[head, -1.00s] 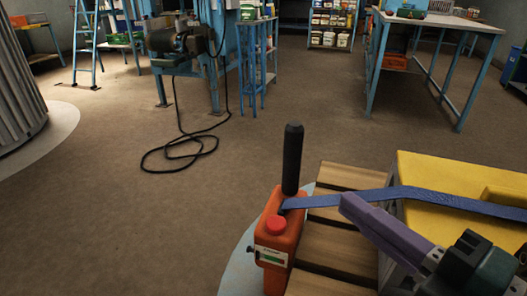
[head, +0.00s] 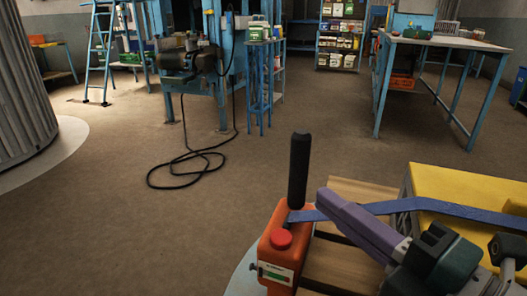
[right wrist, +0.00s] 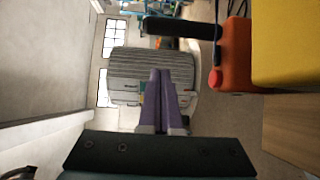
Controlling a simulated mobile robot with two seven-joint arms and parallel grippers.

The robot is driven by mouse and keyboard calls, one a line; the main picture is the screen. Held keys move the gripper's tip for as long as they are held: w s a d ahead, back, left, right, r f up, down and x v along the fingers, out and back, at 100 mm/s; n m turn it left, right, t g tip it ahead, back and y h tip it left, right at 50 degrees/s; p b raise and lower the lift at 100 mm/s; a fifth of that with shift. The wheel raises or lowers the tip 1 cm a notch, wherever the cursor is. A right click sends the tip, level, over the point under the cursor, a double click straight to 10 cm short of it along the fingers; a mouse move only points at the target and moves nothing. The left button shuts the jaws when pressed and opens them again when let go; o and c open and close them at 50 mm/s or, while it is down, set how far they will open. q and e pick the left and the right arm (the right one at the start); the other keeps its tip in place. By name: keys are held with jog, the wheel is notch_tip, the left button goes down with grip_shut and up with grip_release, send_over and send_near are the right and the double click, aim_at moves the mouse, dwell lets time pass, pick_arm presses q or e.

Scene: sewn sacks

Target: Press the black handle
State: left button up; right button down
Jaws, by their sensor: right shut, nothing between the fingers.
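The black handle (head: 299,172) stands upright on top of an orange device (head: 285,238) with a red button (head: 281,239). In the right wrist view the black handle (right wrist: 182,27) appears sideways near the top, beside the orange device (right wrist: 237,55). My right gripper (head: 324,200), with purple fingers, is shut and empty. In the head view its tips are just right of the handle's lower part, with a small gap in the picture. The shut fingers (right wrist: 161,78) also show in the right wrist view. My left gripper is not in view.
A blue strap (head: 425,205) runs from the orange device over a yellow block (head: 447,182). Wooden slats (head: 345,262) lie beneath. A black cable (head: 190,168) lies on the open floor. A workbench (head: 445,42) stands at the back right.

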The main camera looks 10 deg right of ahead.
aim_at(299, 171)
jog(key=w, duration=0.8)
jog(key=shift+b, duration=0.45)
jog(key=shift+d, duration=0.2)
